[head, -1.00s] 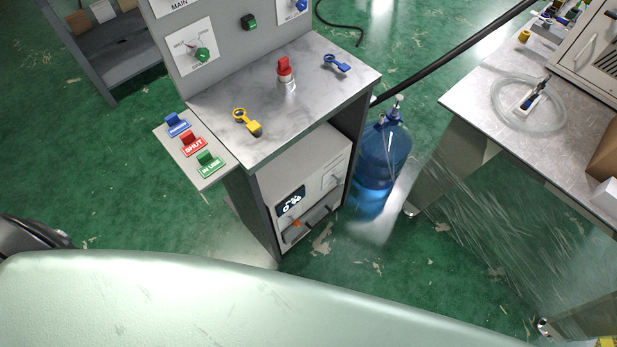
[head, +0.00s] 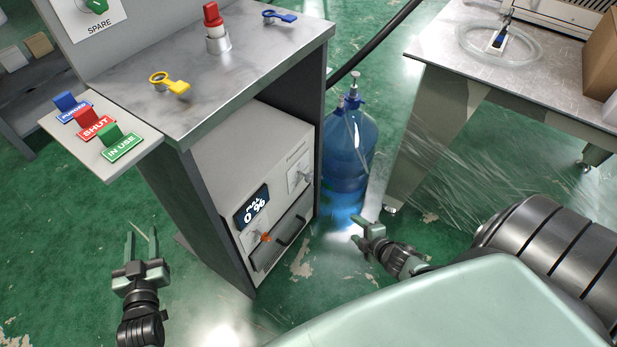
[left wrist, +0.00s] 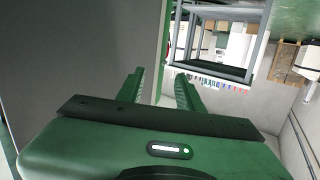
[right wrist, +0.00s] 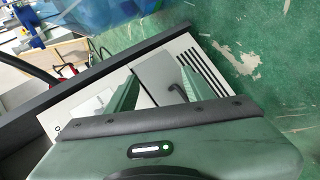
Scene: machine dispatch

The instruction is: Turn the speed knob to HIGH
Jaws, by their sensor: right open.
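A white machine (head: 236,165) stands on the lower shelf of the grey stand. Its front has a dark display (head: 256,205), an orange knob (head: 265,238) on a small white plate, and another small knob (head: 305,176) on a white plate higher right. I cannot read which one is the speed knob. My right gripper (head: 358,229) is open and empty, right of the machine front and apart from it; its wrist view shows a pale panel beyond the fingers (right wrist: 155,88). My left gripper (head: 141,240) is open and empty, left of the stand; its fingers (left wrist: 159,82) also show apart in the left wrist view.
The stand's top (head: 255,55) holds a red knob (head: 212,16) and yellow and blue tags. A side shelf (head: 146,162) has blue, red and green signs. A blue water bottle (head: 347,150) stands right of the stand. A second table (head: 440,42) is at right.

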